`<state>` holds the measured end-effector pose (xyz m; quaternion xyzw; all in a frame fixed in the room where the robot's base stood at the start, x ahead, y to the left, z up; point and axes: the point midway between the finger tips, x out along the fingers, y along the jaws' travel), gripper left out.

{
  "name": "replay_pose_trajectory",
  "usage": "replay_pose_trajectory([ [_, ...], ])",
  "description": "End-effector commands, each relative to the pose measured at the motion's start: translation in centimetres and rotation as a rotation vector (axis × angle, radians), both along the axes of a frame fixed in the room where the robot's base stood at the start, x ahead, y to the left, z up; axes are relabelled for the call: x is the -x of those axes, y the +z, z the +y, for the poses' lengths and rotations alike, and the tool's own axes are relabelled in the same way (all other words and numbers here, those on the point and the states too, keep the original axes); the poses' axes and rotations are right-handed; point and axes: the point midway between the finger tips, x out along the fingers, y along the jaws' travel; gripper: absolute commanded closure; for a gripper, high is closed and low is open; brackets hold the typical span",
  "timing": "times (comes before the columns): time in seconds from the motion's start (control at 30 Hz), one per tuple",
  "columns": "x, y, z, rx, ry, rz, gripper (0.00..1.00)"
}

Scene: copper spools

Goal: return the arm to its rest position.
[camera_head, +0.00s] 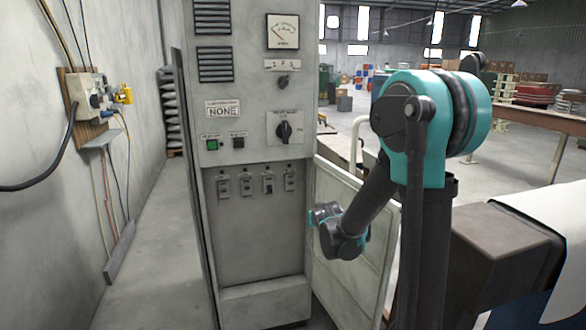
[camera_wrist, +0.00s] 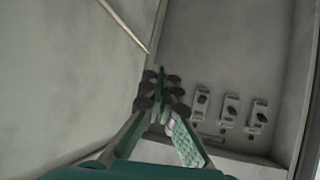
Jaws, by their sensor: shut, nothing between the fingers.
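My gripper (camera_wrist: 161,90) is in the middle of the wrist view, its dark-padded fingertips close together and nothing between them. It points towards the grey recessed panel of a cabinet and appears apart from it. In the head view my arm's black and teal links reach forward and down in front of the cabinet's right side. The fingers themselves cannot be made out there.
The tall grey control cabinet (camera_head: 238,262) has several toggle switches (camera_head: 268,183), which also show in the wrist view (camera_wrist: 230,110). A pale panel (camera_head: 345,260) stands right of it. A dark beam-like structure (camera_head: 500,245) is at lower right. The left wall carries an electrical box (camera_head: 88,95) and cables.

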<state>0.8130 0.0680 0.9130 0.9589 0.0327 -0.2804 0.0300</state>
Motion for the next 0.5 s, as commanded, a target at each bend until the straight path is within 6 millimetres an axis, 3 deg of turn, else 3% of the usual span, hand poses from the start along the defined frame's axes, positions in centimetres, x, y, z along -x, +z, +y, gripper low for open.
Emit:
replay_pose_trajectory([
  [0.03,2.2,-0.2,-1.7,0.006,-0.02,0.043,1.0],
  [0.2,9.4,-1.6,-6.0,0.021,-0.068,0.196,1.0],
  [0.5,23.4,-5.4,-10.3,0.011,-0.103,0.465,1.0],
])
